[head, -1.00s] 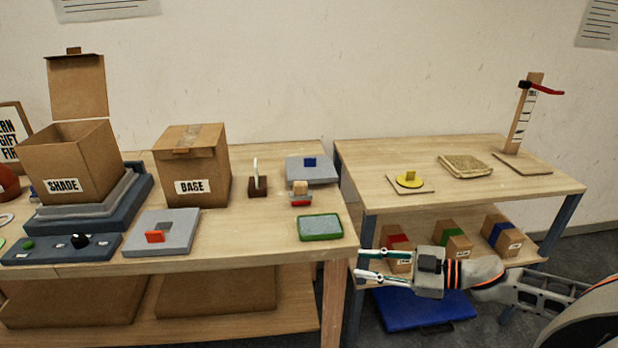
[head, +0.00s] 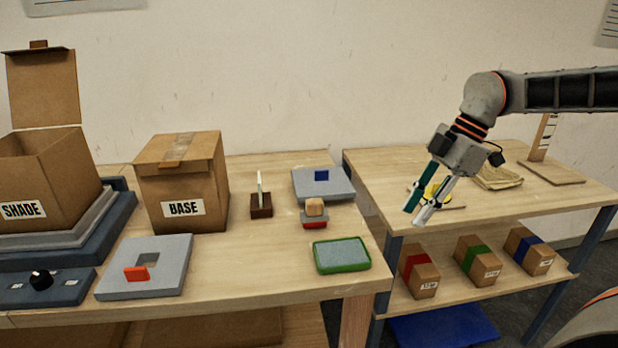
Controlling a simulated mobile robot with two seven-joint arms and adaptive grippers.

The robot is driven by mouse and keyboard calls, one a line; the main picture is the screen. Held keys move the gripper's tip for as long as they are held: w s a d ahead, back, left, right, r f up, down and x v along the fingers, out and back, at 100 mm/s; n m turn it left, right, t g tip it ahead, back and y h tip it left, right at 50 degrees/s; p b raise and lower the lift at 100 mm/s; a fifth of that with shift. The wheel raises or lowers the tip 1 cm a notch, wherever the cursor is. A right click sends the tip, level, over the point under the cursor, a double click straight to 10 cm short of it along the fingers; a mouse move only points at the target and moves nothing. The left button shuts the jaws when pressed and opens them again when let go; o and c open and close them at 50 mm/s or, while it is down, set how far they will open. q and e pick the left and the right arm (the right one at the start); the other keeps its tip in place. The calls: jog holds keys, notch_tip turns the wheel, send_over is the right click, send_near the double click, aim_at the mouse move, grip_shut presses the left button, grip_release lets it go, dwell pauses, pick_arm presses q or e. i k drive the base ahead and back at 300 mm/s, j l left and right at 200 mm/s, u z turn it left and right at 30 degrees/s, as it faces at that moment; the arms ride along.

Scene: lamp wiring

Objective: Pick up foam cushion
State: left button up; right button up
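Two grey foam-like slabs lie on the left table, and I cannot tell for sure which is the foam cushion. One grey slab (head: 170,280) has a square cut-out and an orange tab (head: 136,274), at the table's front. The other grey slab (head: 337,186) carries a blue tab (head: 321,175), at the back right. My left gripper is out of view.
The BASE box (head: 183,185) and the open SHADE box (head: 45,180) stand at the left. A green-rimmed tray (head: 341,255) lies near the front right corner. Boxes sit below.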

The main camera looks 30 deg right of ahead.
aim_at(330, 183)
jog(key=i, duration=1.1)
